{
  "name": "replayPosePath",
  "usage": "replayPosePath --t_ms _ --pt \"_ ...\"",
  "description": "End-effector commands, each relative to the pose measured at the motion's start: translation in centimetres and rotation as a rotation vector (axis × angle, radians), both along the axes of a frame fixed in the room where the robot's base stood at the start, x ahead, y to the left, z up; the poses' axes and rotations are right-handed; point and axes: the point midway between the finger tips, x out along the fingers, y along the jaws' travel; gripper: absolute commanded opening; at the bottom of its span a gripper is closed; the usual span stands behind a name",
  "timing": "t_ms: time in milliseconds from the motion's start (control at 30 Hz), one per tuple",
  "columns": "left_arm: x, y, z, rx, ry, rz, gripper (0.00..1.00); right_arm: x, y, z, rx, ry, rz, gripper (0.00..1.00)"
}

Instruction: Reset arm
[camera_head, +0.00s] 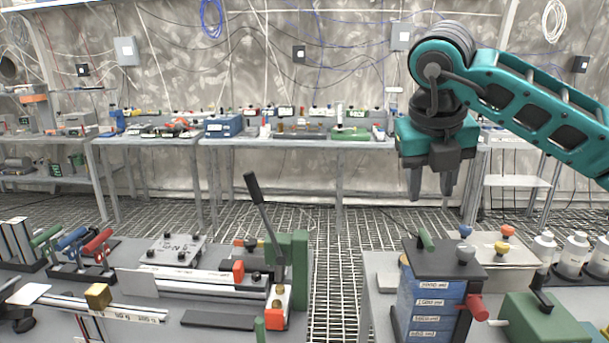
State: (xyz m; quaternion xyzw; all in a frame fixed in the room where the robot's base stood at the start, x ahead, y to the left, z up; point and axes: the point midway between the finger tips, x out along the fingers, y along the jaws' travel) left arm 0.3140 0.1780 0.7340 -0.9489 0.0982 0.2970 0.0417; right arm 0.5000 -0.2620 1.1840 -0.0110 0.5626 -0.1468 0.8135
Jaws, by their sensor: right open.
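My right arm (535,105) is teal and black and comes in from the right edge, raised above the right workbench. My right gripper (430,188) hangs down from it with two dark fingers apart and nothing between them. It is above the right bench and clear of everything on it. My left gripper does not show in this view.
Below the right gripper stands a blue labelled box stack (435,300) with knobs. White bottles (573,255) stand at the right. The left bench holds a lever press (262,225) and coloured-handle tools (72,245). A grated floor gap (335,270) separates the benches. Cluttered tables (290,142) line the back wall.

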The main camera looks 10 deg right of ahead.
Motion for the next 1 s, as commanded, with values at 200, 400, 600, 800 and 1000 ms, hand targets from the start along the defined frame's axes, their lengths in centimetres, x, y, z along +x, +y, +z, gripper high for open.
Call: replayPosePath --t_ms 200,400,600,800,1000 --pt "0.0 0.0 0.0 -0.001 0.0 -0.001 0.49 -0.8 7.7 -6.9 0.247 0.145 0.265 0.41" --pt "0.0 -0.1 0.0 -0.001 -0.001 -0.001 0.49 -5.1 18.5 -12.3 0.728 0.299 0.542 0.41" --pt "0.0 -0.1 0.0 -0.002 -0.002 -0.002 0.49 -9.5 26.1 -12.5 1.282 0.368 0.618 0.41" --pt "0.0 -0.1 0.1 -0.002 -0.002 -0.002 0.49 -10.4 28.9 -10.4 1.832 0.332 0.449 0.41" --pt "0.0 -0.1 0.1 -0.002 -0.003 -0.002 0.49 -7.6 26.9 -10.9 2.27 0.198 0.018 0.41"
